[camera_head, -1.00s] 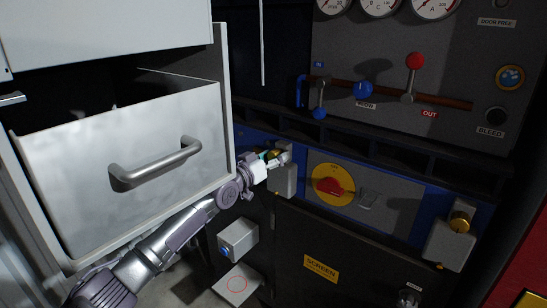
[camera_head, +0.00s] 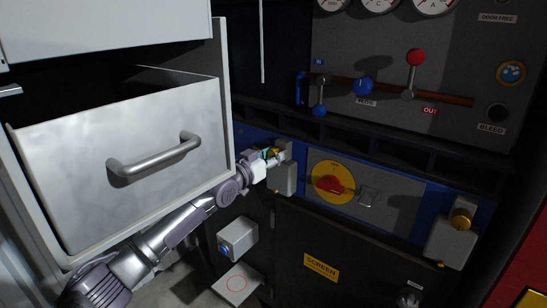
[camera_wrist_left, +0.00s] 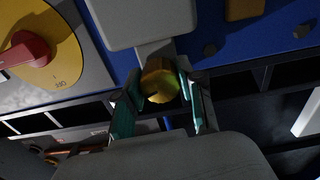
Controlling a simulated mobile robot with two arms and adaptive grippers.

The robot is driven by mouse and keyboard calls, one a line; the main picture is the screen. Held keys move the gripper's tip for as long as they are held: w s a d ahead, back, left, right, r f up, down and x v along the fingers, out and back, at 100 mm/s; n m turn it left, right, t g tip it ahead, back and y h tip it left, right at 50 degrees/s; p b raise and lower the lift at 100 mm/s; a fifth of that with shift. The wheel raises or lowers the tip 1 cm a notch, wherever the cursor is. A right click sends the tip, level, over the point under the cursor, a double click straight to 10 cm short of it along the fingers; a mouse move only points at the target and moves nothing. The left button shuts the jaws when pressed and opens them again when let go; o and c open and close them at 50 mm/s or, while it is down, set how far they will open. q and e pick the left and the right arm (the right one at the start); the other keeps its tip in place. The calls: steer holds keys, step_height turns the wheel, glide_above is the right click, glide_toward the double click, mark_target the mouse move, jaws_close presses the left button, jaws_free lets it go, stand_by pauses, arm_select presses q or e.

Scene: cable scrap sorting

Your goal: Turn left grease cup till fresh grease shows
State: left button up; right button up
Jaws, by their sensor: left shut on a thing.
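The left grease cup (camera_wrist_left: 160,80) is a brass-yellow round cup on a grey block (camera_head: 283,178) on the blue panel. In the left wrist view it sits between the two teal fingers of my left gripper (camera_wrist_left: 158,88), which are shut on its sides. In the head view my left gripper (camera_head: 270,157) is at the block, and its fingers mostly hide the cup. I cannot tell whether grease shows. A second brass cup (camera_head: 461,219) sits on a grey block at the right. My right gripper is not in view.
An open grey drawer (camera_head: 120,165) stands close above my left arm. A yellow disc with a red knob (camera_head: 329,184) is right of the held cup. A dark slotted ledge (camera_head: 370,150) runs above. A small grey box (camera_head: 238,238) stands below.

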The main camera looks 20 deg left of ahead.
arm_select(q)
steer(key=shift+m, duration=1.9)
steer(key=m+p, duration=0.2)
steer(key=m, duration=0.3)
steer(key=shift+m, duration=0.4)
steer(key=o, duration=1.1)
steer(key=shift+o, duration=0.2)
steer(key=shift+s, duration=0.1)
